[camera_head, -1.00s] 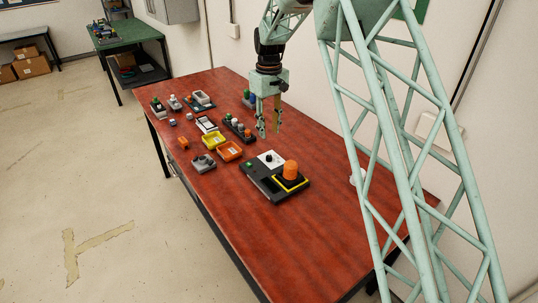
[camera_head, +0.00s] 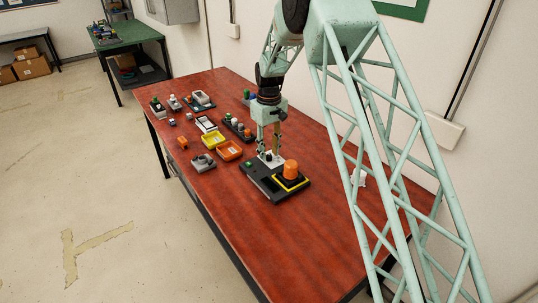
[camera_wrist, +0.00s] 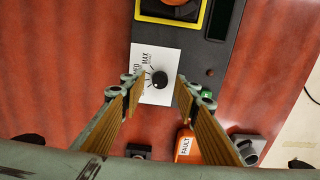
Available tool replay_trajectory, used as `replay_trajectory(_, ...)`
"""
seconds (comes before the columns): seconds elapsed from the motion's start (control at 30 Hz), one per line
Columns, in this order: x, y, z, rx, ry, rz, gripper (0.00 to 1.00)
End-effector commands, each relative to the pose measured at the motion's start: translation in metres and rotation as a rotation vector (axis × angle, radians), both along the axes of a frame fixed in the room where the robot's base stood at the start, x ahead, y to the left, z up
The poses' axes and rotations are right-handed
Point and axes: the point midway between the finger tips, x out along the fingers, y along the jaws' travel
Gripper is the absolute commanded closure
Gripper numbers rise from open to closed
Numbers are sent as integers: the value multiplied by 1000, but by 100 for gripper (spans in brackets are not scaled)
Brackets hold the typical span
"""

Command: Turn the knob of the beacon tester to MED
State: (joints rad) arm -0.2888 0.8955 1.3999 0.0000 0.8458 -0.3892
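The beacon tester (camera_head: 265,186) is a dark box on the red table with an orange beacon (camera_head: 291,170) in a yellow-edged square. Its white dial plate carries a round black knob (camera_wrist: 159,80); in the wrist view MED and MAX are legible on the plate left of and above the knob. I cannot tell clearly where the knob points. My gripper (camera_head: 268,154) points down just over the dial plate. In the wrist view its two fingers (camera_wrist: 161,84) are apart, with the knob between them; contact is not visible. In the head view the fingers hide the knob.
The table's front right is clear.

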Motion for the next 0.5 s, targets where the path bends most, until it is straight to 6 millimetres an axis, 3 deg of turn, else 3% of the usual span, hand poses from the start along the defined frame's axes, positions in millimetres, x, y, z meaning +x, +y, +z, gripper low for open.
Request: replay_trajectory(0.5,0,0,-11,-1,1,0,71)
